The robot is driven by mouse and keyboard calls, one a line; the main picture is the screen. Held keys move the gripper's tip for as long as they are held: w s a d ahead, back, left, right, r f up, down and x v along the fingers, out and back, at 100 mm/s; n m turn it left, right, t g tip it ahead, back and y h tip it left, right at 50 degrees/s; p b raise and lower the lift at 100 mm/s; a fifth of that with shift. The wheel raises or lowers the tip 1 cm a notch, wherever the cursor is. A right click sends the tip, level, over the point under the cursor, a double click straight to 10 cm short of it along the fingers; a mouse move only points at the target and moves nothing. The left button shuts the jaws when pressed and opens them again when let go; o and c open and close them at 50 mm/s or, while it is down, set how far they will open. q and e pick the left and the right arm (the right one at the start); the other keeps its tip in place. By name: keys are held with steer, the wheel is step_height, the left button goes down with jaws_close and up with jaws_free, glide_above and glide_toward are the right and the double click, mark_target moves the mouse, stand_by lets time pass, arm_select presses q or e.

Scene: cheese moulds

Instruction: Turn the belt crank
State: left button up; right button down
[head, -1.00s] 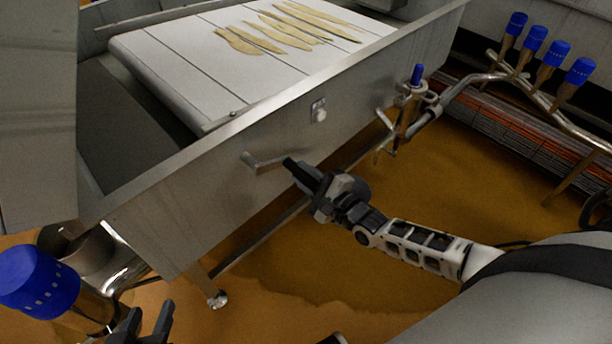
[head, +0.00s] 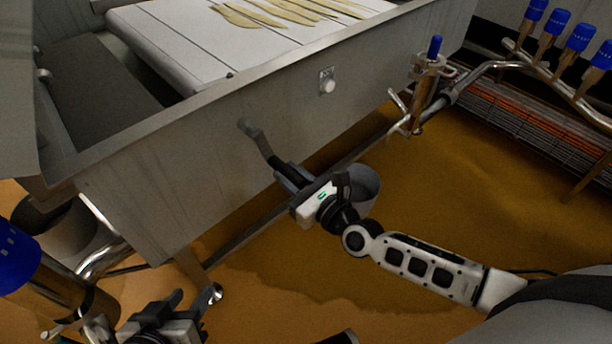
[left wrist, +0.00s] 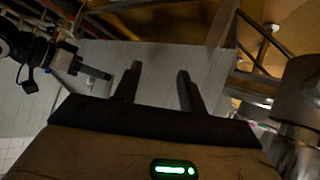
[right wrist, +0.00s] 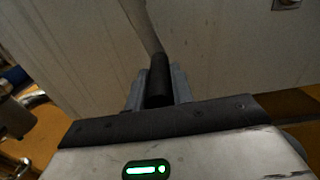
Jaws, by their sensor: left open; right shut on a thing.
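The belt crank (head: 256,139) sticks out of the steel side wall of the belt machine, its arm slanting down to the right from its pivot. My right gripper (head: 279,169) is shut on the dark handle at the crank's free end. In the right wrist view the handle (right wrist: 159,78) stands between the fingers, with the crank arm (right wrist: 142,27) running up from it.
The white belt (head: 190,40) carries several pale strips. A control knob (head: 327,86) sits on the wall right of the crank. A blue-topped valve (head: 427,85) and pipes stand further right. A blue-capped fitting (head: 15,262) is near my left gripper. The brown floor is open below.

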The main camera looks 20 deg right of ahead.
arm_select(q)
steer(key=shift+w+d+r+t+h+b, duration=0.2)
steer(key=shift+d+r+t+h+b, duration=0.15)
steer(key=shift+r+t+b, duration=0.3)
arm_select(e)
steer(key=m, duration=0.1)
steer(key=a, duration=0.1)
steer(key=s+a+m, duration=0.1)
steer(key=shift+f+m, duration=0.25)
steer(key=shift+m, duration=0.05)
arm_select(q)
steer(key=shift+d+r, duration=0.1)
steer(key=shift+g, duration=0.25)
arm_select(e)
steer(key=c, duration=1.2)
jaws_free()
steer(key=shift+r, duration=0.1)
steer(key=shift+w, duration=0.1)
steer(key=shift+d, duration=0.1)
